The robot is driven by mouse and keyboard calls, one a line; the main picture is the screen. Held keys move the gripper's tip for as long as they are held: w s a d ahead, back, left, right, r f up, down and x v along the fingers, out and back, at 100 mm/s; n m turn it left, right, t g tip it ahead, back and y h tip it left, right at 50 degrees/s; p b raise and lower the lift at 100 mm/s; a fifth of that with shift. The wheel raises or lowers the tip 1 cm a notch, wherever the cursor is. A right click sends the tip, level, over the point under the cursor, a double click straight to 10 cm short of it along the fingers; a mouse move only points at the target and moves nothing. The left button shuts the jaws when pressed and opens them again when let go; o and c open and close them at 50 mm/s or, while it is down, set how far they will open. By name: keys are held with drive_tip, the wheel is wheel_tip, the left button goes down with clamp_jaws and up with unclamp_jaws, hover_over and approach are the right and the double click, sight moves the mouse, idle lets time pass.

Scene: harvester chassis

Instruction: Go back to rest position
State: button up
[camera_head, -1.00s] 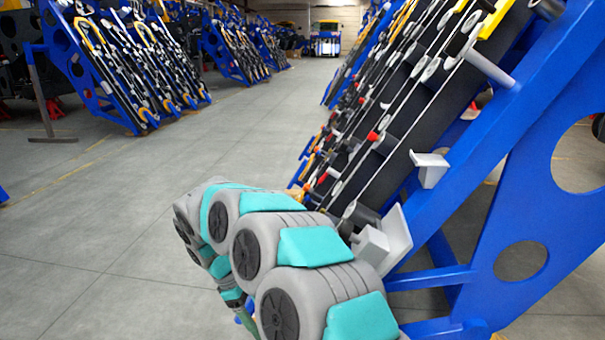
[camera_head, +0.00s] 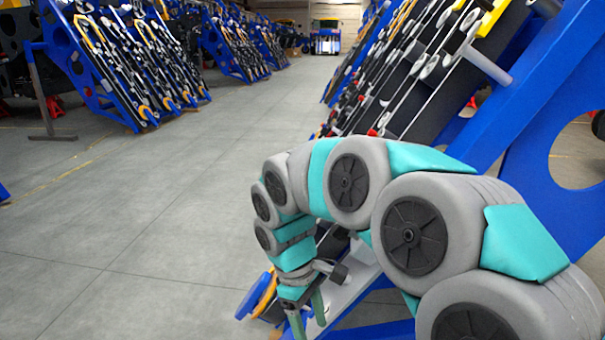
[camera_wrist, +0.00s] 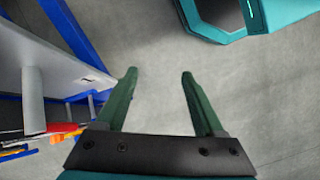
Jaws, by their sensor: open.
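My gripper (camera_head: 308,312) shows at the bottom centre of the head view, pointing down at the end of my grey and teal arm. In the wrist view its two green fingers (camera_wrist: 158,88) stand apart with only grey floor between them. It is open and holds nothing. My arm is bent over in front of the blue chassis frame (camera_head: 540,110) on the right and hides part of it.
A grey plate (camera_wrist: 35,75) on a blue frame is close to the left of the fingers in the wrist view. More blue racks (camera_head: 110,65) stand at the back left. The grey floor aisle (camera_head: 170,190) between is clear.

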drive_tip(key=s+d+m+y, duration=0.1)
drive_tip(key=s+d+m, duration=0.5)
drive_tip(key=s, duration=0.5)
drive_tip(key=s+d+m+y, duration=0.1)
drive_tip(key=s+d+m, duration=0.4)
drive_tip(key=s, duration=0.6)
drive_tip(key=shift+s+d+f+m, duration=0.15)
drive_tip(key=shift+s+d+m, duration=0.25)
drive_tip(key=shift+d, duration=0.75)
idle(0.6)
